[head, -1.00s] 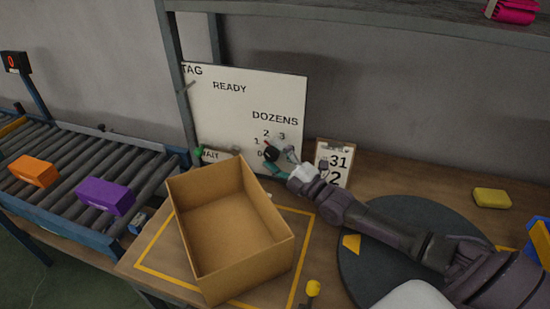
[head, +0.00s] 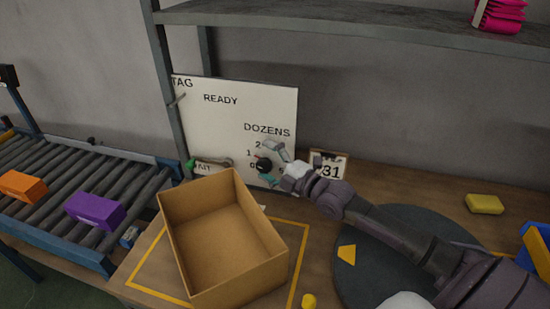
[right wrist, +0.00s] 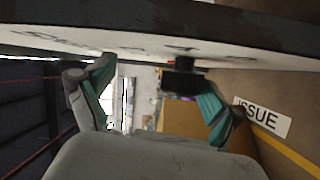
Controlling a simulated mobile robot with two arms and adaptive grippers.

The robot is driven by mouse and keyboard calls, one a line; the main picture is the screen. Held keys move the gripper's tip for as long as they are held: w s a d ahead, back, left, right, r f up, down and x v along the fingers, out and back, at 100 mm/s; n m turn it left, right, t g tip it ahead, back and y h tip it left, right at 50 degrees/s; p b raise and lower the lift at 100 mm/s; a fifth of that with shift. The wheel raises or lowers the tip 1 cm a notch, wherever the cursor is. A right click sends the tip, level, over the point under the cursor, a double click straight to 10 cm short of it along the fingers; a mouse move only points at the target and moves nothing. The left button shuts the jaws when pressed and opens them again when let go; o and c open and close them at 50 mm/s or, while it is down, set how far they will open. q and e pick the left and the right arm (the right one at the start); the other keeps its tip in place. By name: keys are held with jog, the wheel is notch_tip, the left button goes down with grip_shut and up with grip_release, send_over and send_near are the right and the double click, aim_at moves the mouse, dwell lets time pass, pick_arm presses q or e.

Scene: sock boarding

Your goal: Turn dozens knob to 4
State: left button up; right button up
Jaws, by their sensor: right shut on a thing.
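The white panel (head: 220,120) carries the word DOZENS above a dark round knob (head: 263,165), with digits around it. The 2, 1 and 0 show; digits on the right side are covered by my gripper. A small red mark shows at the knob's upper left; its exact setting is too small to read. My right gripper (head: 268,157) is at the panel, shut on the knob. In the right wrist view the black knob (right wrist: 182,82) sits between my fingers, close to the right one. My left gripper is not in view.
An open cardboard box (head: 222,238) stands in front of the panel. A clipboard reading 31 (head: 330,167) is close to my right wrist. A dark round turntable (head: 385,215) lies under my right arm. A roller conveyor (head: 60,185) with orange and purple boxes is at left.

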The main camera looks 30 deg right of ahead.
jog(key=p+v, duration=0.8)
jog(key=v, duration=0.8)
jog(key=shift+r, duration=0.4)
dwell(0.4)
jog(key=shift+s, duration=0.1)
dwell(0.4)
jog(key=shift+p, duration=0.35)
